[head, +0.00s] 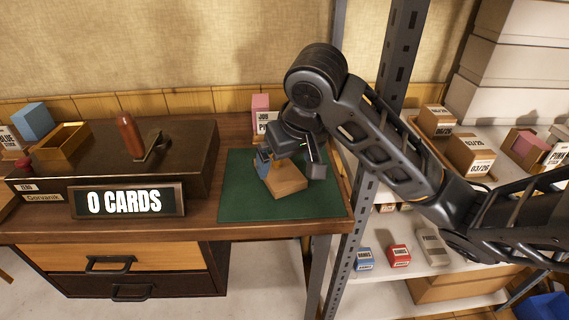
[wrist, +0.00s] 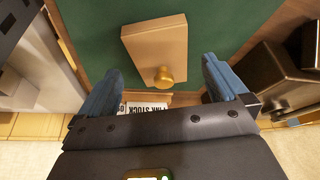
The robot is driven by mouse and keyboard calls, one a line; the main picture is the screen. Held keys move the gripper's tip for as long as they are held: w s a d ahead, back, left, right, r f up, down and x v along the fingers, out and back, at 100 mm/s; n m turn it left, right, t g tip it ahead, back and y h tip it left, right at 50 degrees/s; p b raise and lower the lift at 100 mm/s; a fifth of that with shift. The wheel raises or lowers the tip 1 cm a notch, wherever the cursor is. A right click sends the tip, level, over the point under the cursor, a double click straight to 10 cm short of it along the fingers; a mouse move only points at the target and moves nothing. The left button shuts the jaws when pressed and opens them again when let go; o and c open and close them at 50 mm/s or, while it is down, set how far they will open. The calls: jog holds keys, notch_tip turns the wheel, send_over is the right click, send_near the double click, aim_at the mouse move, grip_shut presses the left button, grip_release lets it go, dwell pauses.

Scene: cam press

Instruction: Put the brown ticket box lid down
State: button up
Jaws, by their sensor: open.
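The brown ticket box lid (head: 287,184) is a tan square piece on the green mat, below my gripper. In the wrist view the lid (wrist: 155,44) has a round brass-coloured knob (wrist: 163,76) near its lower edge in the picture. My gripper (head: 288,165) points down over the lid. In the wrist view its blue fingers (wrist: 162,68) are spread apart, one on each side of the knob, with a gap to both. Nothing is held. The underside of the lid is hidden, and whether it lies fully flat is hard to tell.
The green mat (head: 240,195) has bare room left of the lid. A press with a "0 CARDS" sign (head: 128,201) stands at left. A pink-stock box (head: 262,118) stands behind the mat. A metal shelf post (head: 350,235) rises close on the right.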

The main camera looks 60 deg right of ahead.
jog(key=p+v, duration=0.3)
jog(key=v, duration=0.5)
jog(key=w+a+r+t+y, duration=0.2)
jog(key=w+a+t, duration=0.2)
jog(key=a, duration=0.4)
jog(key=w+a+r+m+t+y, duration=0.1)
jog(key=w+a+r+t+y, duration=0.15)
jog(key=a, duration=0.45)
jog(key=w+a+r+t+y, duration=0.25)
jog(key=w+a+t, duration=0.2)
jog(key=a, duration=0.35)
jog(key=s+f+m+h, duration=0.1)
jog(key=s+f+h, duration=0.4)
jog(key=s+f, duration=0.95)
jog(key=s+d+n, duration=0.2)
jog(key=s+n, duration=0.2)
jog(key=s, duration=0.6)
jog(key=s+d+n, duration=0.3)
jog(key=s, duration=0.7)
jog(key=shift+s+d+f+n, duration=0.2)
jog(key=shift+s+d+n, duration=0.05)
jog(key=shift+s+n, duration=0.15)
